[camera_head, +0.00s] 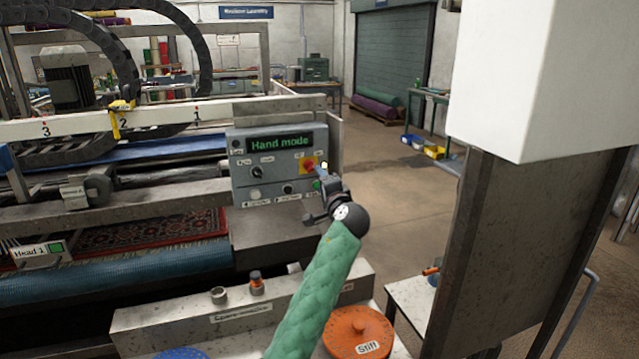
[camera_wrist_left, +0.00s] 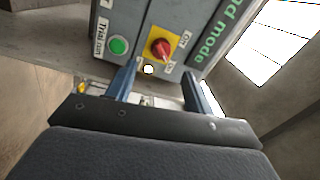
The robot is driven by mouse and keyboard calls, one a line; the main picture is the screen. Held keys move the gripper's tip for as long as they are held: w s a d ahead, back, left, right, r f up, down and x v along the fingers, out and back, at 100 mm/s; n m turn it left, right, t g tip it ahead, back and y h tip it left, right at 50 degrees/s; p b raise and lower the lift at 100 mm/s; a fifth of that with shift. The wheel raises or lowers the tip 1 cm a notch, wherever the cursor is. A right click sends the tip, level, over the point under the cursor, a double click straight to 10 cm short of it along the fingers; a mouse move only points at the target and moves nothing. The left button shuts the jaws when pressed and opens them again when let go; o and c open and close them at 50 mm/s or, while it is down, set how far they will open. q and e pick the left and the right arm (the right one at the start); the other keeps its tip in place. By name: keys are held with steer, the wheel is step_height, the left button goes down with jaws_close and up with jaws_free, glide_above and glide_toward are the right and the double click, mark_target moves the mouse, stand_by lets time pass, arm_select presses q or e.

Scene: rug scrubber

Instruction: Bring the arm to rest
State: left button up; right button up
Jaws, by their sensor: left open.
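My left arm, in a green quilted sleeve (camera_head: 320,285), rises from the bottom of the head view. Its gripper (camera_head: 318,180) is in front of the lower right of the grey control panel (camera_head: 256,178), which reads "Hand mode". In the left wrist view the gripper (camera_wrist_left: 160,78) is open with nothing between its blue fingers. Beyond the fingertips are a red rotary switch (camera_wrist_left: 162,48) on a yellow plate and a green button (camera_wrist_left: 118,45). Whether the fingers touch the panel cannot be told. My right gripper is not in view.
The rug machine with a patterned rug (camera_head: 150,229) fills the left. Below the arm stands a bench with an orange lid (camera_head: 372,328) marked "Stiff" and a blue lid (camera_head: 181,354). A white box (camera_head: 515,75) and dark panel (camera_head: 500,230) stand at right. Open floor (camera_head: 390,185) lies behind.

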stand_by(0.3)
